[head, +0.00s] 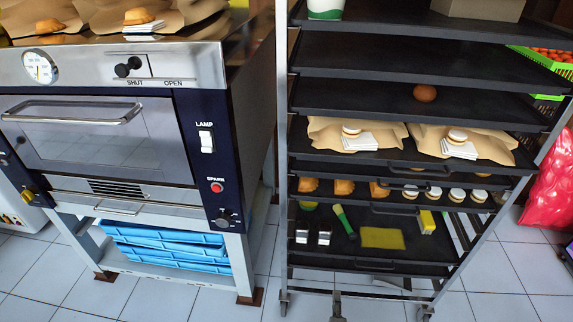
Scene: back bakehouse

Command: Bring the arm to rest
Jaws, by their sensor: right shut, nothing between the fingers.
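My right gripper (336,306) shows only as a small dark shape at the bottom edge, in front of the foot of the black tray rack (340,172). Its fingers are shut with nothing between them. It appears apart from the rack, and the rest of it is out of the picture. My left gripper is not in view.
The rack holds a brown egg (425,93), paper bags (330,134), pastries (344,187), a green-handled brush (344,221) and a yellow cloth (382,238). A steel oven (95,140) stands left, above blue crates (170,248). A red sack (549,182) lies right. Floor tiles (150,300) are clear.

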